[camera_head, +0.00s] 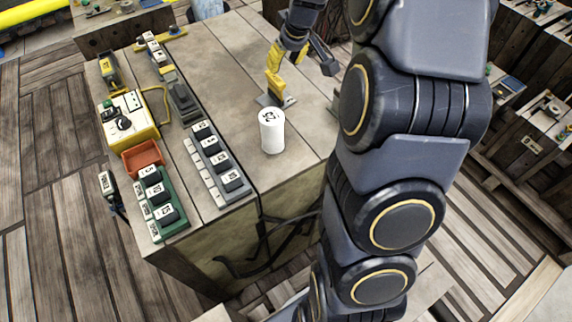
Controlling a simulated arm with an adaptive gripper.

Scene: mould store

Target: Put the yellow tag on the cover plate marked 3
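My gripper (300,64) is at the back right of the bench, pointing down. Its dark finger on the right stands well apart from the yellow-marked side on the left. A yellow upright piece (275,84) shows just below the left side, on a dark grey plate (274,101); I cannot tell whether it touches the finger or is the yellow tag. Dark blocks with white labels sit in a grey rack (206,181) and a green tray (172,222). The labels are too small to read surely, so I cannot pick out the plate marked 3.
A white cylinder with a black mark (272,138) stands in front of the grey plate. A yellow box with a black knob (128,122), an orange bin (142,158) and a dark device (184,102) stand to the left. The bench top between rack and cylinder is clear.

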